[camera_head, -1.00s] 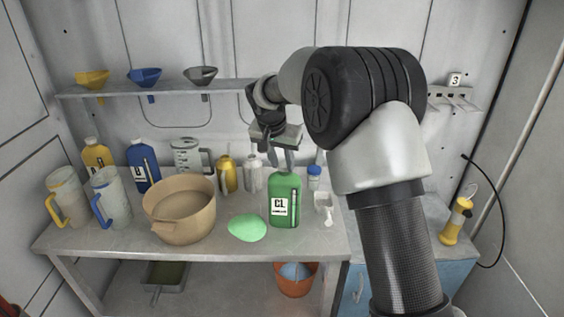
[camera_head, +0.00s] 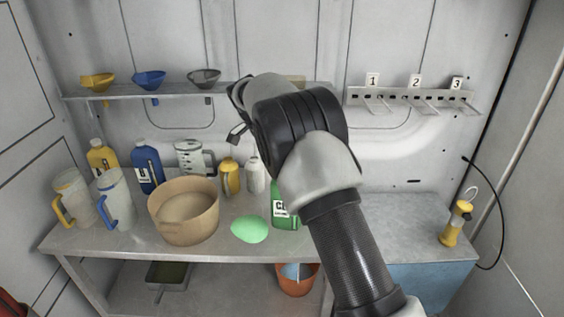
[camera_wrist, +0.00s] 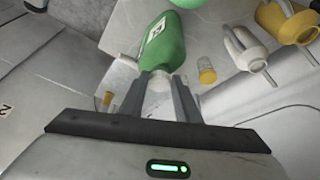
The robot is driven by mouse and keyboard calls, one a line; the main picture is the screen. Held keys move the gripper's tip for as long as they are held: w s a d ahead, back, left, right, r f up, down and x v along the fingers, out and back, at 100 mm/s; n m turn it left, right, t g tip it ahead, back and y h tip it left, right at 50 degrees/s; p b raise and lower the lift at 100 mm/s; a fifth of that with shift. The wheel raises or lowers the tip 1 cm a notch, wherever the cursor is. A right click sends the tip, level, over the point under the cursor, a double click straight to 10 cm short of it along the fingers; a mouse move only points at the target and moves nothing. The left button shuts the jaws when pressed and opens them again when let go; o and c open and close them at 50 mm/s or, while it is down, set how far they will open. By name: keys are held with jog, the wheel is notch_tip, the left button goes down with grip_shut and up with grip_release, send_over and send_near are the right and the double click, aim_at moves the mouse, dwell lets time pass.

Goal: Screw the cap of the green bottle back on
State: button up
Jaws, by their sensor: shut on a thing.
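The green bottle (camera_head: 280,216) stands on the workbench; my arm hides its right side and top in the head view. In the wrist view the green bottle (camera_wrist: 172,50), with a white label, lies just beyond my fingertips. My gripper (camera_wrist: 164,82) is at the bottle's top end, its two fingers on either side of a pale, whitish piece (camera_wrist: 158,92), which looks like the cap. Whether it sits on the neck or is threaded cannot be told. In the head view the fingers are hidden behind my arm.
A light-green rounded thing (camera_head: 250,229) and a tan pot (camera_head: 184,212) are left of the bottle. A gold bottle (camera_head: 230,176) and a whitish bottle (camera_head: 254,176) stand behind. A shelf (camera_head: 180,91) with funnels and a numbered rack (camera_head: 410,98) are on the wall.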

jog(key=m, duration=0.1)
jog(key=m+g, duration=0.1)
jog(key=shift+w+a+f+m, duration=0.15)
jog(key=shift+w+m, duration=0.1)
jog(key=shift+m, duration=0.15)
jog(key=o, duration=1.4)
